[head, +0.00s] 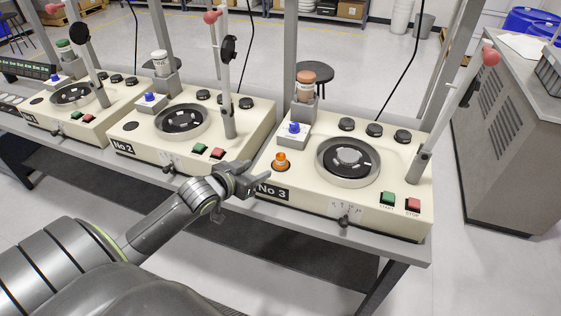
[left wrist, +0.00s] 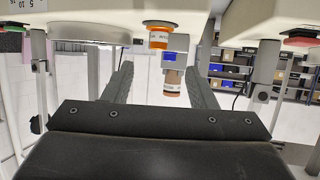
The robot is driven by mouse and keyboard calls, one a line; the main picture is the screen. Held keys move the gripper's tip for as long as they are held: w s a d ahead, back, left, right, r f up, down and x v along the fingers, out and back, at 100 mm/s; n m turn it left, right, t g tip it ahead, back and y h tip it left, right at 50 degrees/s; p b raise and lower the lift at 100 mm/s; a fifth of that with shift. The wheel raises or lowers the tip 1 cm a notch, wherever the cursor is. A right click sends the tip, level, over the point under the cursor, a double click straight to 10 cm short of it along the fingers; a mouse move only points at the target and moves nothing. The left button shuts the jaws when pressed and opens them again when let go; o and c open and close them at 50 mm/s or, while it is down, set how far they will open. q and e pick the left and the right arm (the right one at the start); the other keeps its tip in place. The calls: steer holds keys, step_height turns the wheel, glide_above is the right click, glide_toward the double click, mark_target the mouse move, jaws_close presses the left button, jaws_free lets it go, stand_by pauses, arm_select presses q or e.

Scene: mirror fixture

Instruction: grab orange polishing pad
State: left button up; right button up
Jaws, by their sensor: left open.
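The orange polishing pad (head: 281,161) is a small orange knob-shaped piece. It sits upright on a dark round spot at the front left corner of the cream No 3 machine (head: 300,200). The left wrist view, which is upside down, shows the pad (left wrist: 159,36) ahead, between the lines of the two fingers. My left gripper (head: 248,180) is open and empty, just left of the machine's front left corner and apart from the pad. The left wrist view shows its spread fingers (left wrist: 160,78). My right gripper is in neither view.
Behind the pad stand a blue knob (head: 294,128) and an orange-lidded bottle (head: 306,85). A round turntable (head: 348,158) lies to its right. The No 2 machine (head: 190,130) is left of my gripper, and the grey table edge (head: 370,237) runs along the front.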

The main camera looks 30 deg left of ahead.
mark_target(278, 160)
arm_select(q)
steer(key=x, duration=0.7)
steer(key=shift+w+d, duration=0.1)
steer(key=shift+w+f+p, duration=0.3)
steer(key=shift+w+p, duration=0.05)
steer(key=shift+w, duration=0.2)
steer(key=p+x, duration=0.1)
steer(key=x, duration=0.2)
steer(key=shift+w+d+f, duration=0.1)
steer(key=shift+w+f, duration=0.1)
steer(key=shift+w, duration=0.05)
steer(key=shift+w+f, duration=0.3)
steer(key=shift+w, duration=0.3)
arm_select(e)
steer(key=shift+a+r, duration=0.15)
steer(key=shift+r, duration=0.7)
arm_select(q)
steer(key=shift+s, duration=0.1)
jaws_close()
